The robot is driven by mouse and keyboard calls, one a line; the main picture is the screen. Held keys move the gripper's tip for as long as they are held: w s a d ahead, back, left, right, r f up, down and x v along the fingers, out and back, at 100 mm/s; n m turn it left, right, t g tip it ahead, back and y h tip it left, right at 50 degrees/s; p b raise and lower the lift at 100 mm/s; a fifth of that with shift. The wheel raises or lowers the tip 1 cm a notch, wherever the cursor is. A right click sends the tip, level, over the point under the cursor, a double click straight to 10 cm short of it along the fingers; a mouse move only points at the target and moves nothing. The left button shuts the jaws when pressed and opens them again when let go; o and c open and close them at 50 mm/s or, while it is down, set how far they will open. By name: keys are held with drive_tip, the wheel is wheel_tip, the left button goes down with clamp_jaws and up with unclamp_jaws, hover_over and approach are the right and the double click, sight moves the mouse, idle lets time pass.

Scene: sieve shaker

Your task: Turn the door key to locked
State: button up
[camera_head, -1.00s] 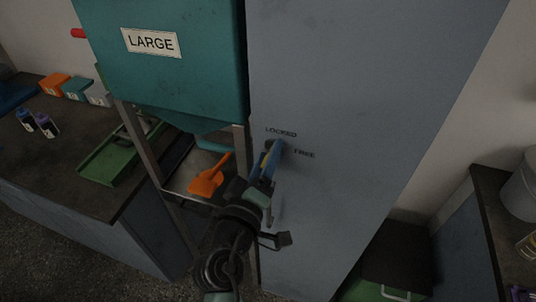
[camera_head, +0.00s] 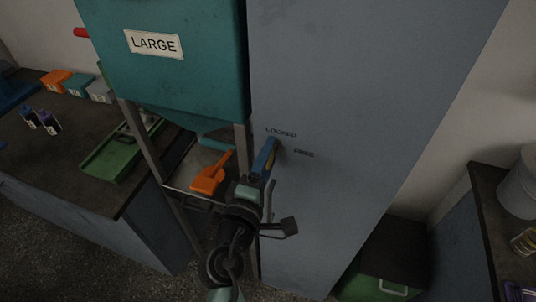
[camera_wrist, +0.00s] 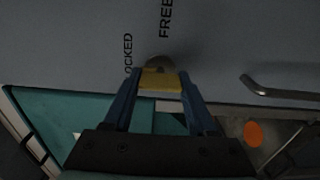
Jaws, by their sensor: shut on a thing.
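The door key shows in the wrist view as a yellow block (camera_wrist: 160,80) in front of a round grey lock (camera_wrist: 159,63) on the grey-blue door (camera_head: 345,90). My gripper (camera_wrist: 158,84) is shut on the key, with one blue finger on each side. In the head view my gripper (camera_head: 270,150) is at the lock, and its finger hides most of the key. The LOCKED label (camera_head: 281,133) is just above the lock and the FREE label (camera_head: 304,154) is to its right. I cannot tell the key's exact angle.
A metal door handle (camera_wrist: 283,91) is near the lock. A teal hopper marked LARGE (camera_head: 165,60) stands left of the door, with an orange scoop (camera_head: 208,180) below. A dark bench (camera_head: 75,150) with a green tray (camera_head: 112,158) is at left.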

idle(0.4)
drive_tip(key=o, duration=1.4)
drive_tip(key=shift+c, duration=0.2)
drive_tip(key=b+v, duration=0.3)
drive_tip(key=v, duration=1)
drive_tip(key=shift+r, duration=0.1)
